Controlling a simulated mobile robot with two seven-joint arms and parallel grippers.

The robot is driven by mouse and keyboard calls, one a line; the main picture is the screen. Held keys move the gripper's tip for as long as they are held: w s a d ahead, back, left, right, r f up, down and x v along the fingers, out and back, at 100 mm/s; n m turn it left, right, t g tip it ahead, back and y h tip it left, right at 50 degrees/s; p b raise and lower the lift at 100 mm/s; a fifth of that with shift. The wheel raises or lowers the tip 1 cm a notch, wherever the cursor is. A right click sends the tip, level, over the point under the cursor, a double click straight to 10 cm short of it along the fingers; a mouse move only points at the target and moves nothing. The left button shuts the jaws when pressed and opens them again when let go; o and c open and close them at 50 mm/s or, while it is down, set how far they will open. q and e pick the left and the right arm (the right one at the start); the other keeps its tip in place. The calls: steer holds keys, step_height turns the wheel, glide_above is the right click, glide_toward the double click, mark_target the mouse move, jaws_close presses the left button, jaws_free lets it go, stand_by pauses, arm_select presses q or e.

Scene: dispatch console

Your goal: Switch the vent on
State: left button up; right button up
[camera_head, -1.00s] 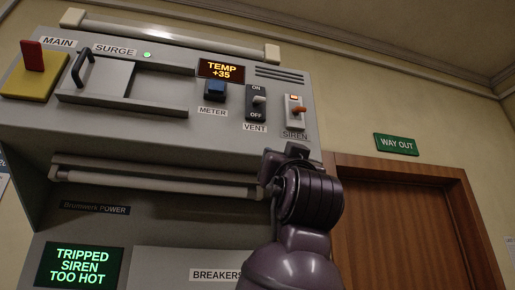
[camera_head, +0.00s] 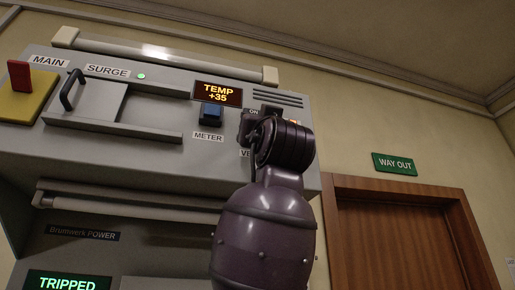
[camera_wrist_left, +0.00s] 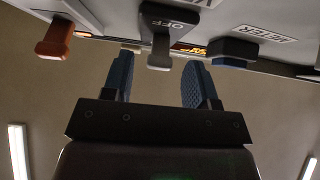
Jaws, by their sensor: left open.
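The vent switch (camera_wrist_left: 158,48) is a dark plate marked OFF with a grey, pale-tipped lever. In the head view my left gripper (camera_head: 258,128) is in front of it and hides most of it, leaving part of the ON mark. In the left wrist view, turned upside down, my left gripper (camera_wrist_left: 160,80) is open, with blue fingers apart. The lever shows between the fingertips in the picture; I see no clear contact, and cannot tell the lever's setting. My right gripper is not in view.
The blue meter switch (camera_head: 211,114) sits left of the vent switch. The orange siren lever (camera_wrist_left: 53,40) is on its other side, close by. A temperature display (camera_head: 218,93) reads +35. A surge cover with a handle (camera_head: 72,90) and a red main lever (camera_head: 19,75) are further left.

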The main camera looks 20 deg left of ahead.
arm_select(q)
steer(key=shift+p+x, duration=0.3)
steer(key=shift+x, duration=0.8)
steer(key=shift+c, duration=0.3)
steer(key=c, duration=0.9)
steer(key=shift+o, duration=0.2)
